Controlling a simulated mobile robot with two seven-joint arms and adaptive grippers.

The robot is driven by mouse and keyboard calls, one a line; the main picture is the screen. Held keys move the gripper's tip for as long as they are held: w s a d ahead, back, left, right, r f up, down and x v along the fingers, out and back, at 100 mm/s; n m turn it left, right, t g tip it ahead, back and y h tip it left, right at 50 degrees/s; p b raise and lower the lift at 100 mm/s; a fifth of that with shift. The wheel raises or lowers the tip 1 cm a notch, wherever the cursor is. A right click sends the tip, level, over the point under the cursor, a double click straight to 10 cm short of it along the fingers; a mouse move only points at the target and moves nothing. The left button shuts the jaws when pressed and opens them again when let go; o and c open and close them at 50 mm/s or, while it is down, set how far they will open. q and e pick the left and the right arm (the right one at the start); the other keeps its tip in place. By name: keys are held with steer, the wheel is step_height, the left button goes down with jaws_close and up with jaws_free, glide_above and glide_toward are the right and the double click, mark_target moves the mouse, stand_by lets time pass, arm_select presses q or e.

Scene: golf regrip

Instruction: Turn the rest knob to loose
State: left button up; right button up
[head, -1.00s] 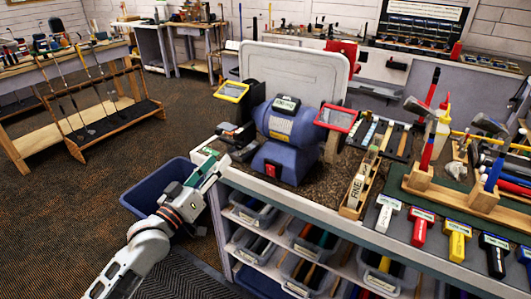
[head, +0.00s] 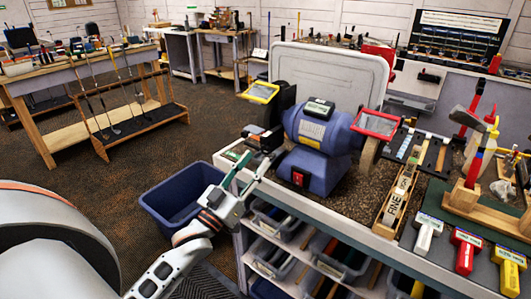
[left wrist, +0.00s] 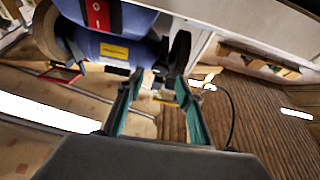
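The blue bench grinder (head: 320,145) stands on the workbench with a red switch on its front. Dark tool-rest parts (head: 262,140) sit at its left side; I cannot clearly make out the knob among them. My left gripper (head: 250,164) has green fingers that reach up to just in front of these parts. In the left wrist view the fingers (left wrist: 157,82) are spread with a gap between them. A black rest part (left wrist: 177,55) shows just beyond the fingertips, with the blue grinder (left wrist: 115,45) beside it. I cannot tell if they touch. My right gripper is not in view.
A blue bin (head: 178,205) stands on the floor left of the bench. A wooden block marked FINE (head: 396,198) and several coloured mallets lie to the right on the bench. Shelves with bins are below the bench top. A club rack (head: 130,125) stands at the left.

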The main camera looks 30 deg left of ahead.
mark_target(264, 150)
arm_select(q)
steer(key=x, duration=0.3)
steer(key=shift+w+r, duration=0.1)
steer(key=shift+w, duration=0.5)
jaws_close()
steer(key=n+p, duration=0.1)
steer(key=n+y+p, duration=0.1)
steer(key=p, duration=0.1)
steer(key=shift+d+r+n+p, duration=0.1)
steer(key=shift+r+n+p, duration=0.2)
steer(key=shift+r, duration=0.05)
steer(key=shift+n+y+p, duration=0.45)
steer(key=shift+n+y, duration=0.05)
steer(key=shift+n, duration=0.1)
steer(key=shift+f, duration=0.2)
jaws_free()
